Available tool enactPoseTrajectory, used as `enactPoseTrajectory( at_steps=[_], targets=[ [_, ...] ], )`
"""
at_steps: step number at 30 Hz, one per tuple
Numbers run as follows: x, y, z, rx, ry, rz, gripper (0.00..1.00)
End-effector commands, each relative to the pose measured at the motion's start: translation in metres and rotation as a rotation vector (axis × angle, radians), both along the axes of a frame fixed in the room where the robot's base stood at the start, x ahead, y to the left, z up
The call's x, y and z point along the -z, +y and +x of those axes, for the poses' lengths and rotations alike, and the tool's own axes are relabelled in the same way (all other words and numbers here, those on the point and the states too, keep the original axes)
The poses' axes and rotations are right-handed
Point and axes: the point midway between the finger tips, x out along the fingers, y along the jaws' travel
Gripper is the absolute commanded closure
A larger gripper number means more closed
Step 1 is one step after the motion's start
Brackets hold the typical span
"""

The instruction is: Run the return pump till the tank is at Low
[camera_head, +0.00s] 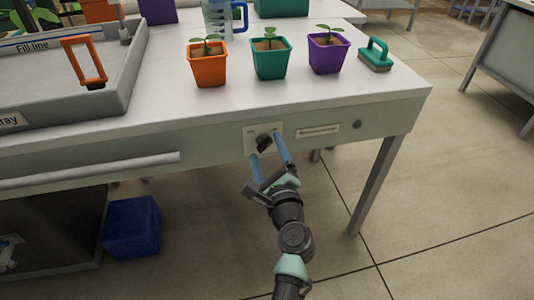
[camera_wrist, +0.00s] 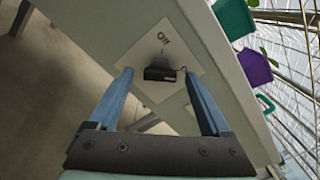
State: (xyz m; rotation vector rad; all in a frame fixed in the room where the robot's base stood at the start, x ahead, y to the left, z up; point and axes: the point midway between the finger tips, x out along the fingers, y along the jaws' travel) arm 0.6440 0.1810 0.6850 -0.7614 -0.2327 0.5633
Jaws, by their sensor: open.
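A black switch knob (camera_head: 264,142) sits on a pale square plate (camera_head: 249,134) on the bench's front panel. The knob also shows in the wrist view (camera_wrist: 160,73), with a small dark word on the plate (camera_wrist: 140,50) that looks like "Off". My gripper (camera_head: 266,149) is open, its two blue fingers pointing at the plate, one on each side of the knob. I cannot tell whether either finger touches it. A grey tray (camera_head: 125,75) with a "Fill line" label stands at the left of the bench. No tank level marked Low is readable.
An orange pot (camera_head: 208,70), a teal pot (camera_head: 271,62) and a purple pot (camera_head: 328,57) hold seedlings on the white bench. A teal brush (camera_head: 376,56) lies at the right. A rail (camera_head: 90,167) runs along the front. A blue bin (camera_head: 132,226) stands below. Floor at right is clear.

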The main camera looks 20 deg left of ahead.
Motion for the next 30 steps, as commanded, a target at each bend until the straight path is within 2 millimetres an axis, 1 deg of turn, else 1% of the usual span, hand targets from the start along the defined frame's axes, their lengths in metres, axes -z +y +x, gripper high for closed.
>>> enactPoseTrajectory(
  at_steps=[8, 11, 12, 14, 15, 22, 30],
  targets=[
    [-0.0005, 0.001, 0.0011, 0.0, 0.0, 0.0, 0.18],
    [-0.0004, 0.0008, 0.001, 0.0, 0.0, 0.0, 0.34],
    [-0.0004, 0.0008, 0.001, 0.0, 0.0, 0.0, 0.41],
    [-0.0004, 0.0007, 0.001, 0.0, 0.0, 0.0, 0.52],
    [-0.0004, 0.0007, 0.001, 0.0, 0.0, 0.0, 0.59],
    [-0.0003, 0.0006, 0.0009, 0.0, 0.0, 0.0, 1.0],
    [0.0006, 0.0006, 0.0008, 0.0, -0.013, -0.02, 1.0]
  ],
)
